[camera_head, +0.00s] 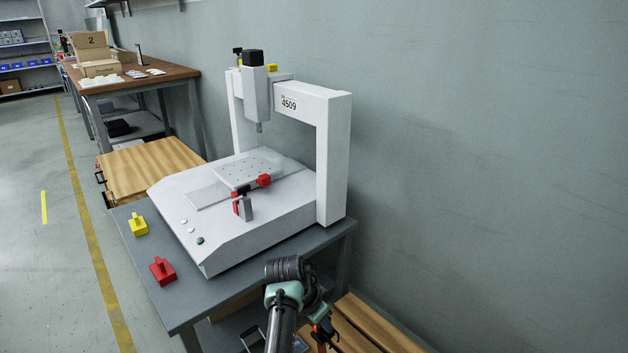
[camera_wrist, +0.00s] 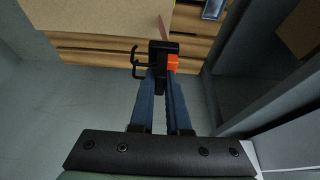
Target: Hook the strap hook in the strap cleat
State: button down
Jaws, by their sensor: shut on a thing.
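My gripper (camera_wrist: 160,82) is shut on a black piece with an open hook on its left side, which I take to be the strap hook (camera_wrist: 158,53). An orange part (camera_wrist: 173,63) sits at the right of this piece, and a thin reddish strip rises behind it. In the head view my gripper (camera_head: 324,328) is low in front of the bench, by wooden boards, and the hook is too small to make out clearly. I cannot identify the strap cleat for certain in either view.
A white gantry machine (camera_head: 262,222) stands on the grey bench (camera_head: 190,303). A red block (camera_head: 163,271) and a yellow block (camera_head: 138,226) lie at the bench's left side. Slatted wooden boards (camera_head: 362,325) are below at the right. The wall is close on the right.

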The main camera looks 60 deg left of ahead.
jog(key=w+d+p, duration=0.3)
jog(key=d+p, duration=0.7)
jog(key=d, duration=2.4)
jog(key=shift+w+d+f+b, duration=0.15)
jog(key=shift+d+f+b, duration=0.8)
jog(key=shift+f+b, duration=2.25)
jog(key=shift+w+d+f+b, duration=0.1)
jog(key=shift+d+f+b, duration=1.3)
jog(key=shift+f, duration=3.05)
jog(key=shift+w+d+f+b, duration=0.15)
jog(key=shift+d+f+b, duration=0.3)
jog(key=shift+f+b, duration=3)
jog(key=shift+f, duration=0.65)
jog(key=shift+s+f+b, duration=0.1)
jog(key=shift+f+b, duration=0.7)
jog(key=shift+f, duration=0.65)
jog(key=shift+f, duration=0.25)
jog(key=c, duration=0.8)
grip_release()
